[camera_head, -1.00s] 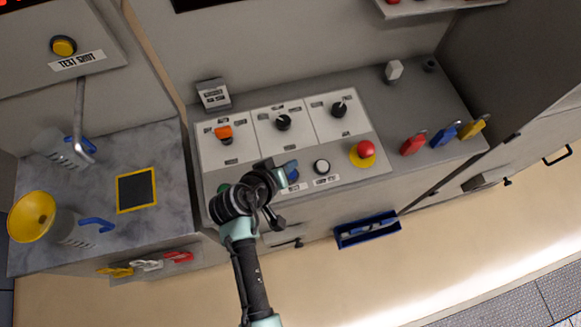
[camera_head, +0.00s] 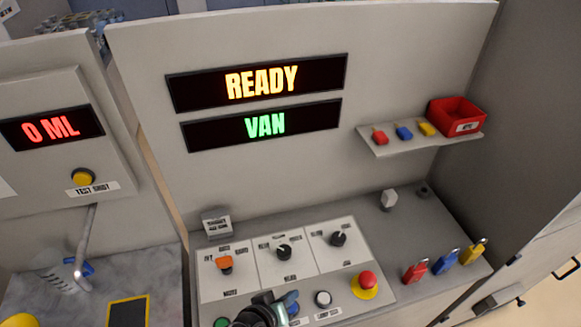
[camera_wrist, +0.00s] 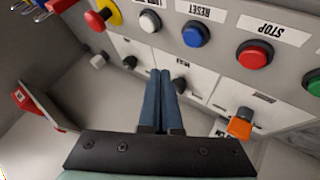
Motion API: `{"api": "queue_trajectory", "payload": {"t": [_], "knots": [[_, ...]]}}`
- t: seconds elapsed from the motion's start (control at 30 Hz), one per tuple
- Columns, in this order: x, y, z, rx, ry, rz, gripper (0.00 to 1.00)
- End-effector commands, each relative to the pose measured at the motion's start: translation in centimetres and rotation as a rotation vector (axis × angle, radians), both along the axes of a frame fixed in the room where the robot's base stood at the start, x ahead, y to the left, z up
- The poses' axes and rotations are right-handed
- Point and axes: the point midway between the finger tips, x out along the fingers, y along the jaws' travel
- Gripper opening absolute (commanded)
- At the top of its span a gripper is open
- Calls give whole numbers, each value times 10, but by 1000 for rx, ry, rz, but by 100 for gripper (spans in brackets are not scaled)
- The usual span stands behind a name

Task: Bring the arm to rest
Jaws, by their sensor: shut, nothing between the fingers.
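My gripper (camera_wrist: 160,85) is shut and empty in the wrist view, its two dark blue fingers pressed together in front of the control panel. In the head view my arm's dark wrist end (camera_head: 262,312) shows at the bottom edge, over the front of the panel (camera_head: 310,262). The fingertips hide part of the panel in the wrist view. The blue reset button (camera_wrist: 196,34) and red stop button (camera_wrist: 255,55) are close by. I cannot tell whether the fingers touch the panel.
The panel has an orange switch (camera_head: 224,263), black knobs (camera_head: 284,252) and a red emergency button (camera_head: 367,280). A shelf holds a red bin (camera_head: 456,115). Displays read "READY" (camera_head: 261,82), "VAN" (camera_head: 264,125) and "0 ML" (camera_head: 52,128).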

Motion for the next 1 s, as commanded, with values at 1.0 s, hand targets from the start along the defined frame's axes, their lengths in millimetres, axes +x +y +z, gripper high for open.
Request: {"api": "queue_trajectory", "payload": {"t": [1.0], "knots": [[42, 2, 545, 389, -1389, 335, 0]]}}
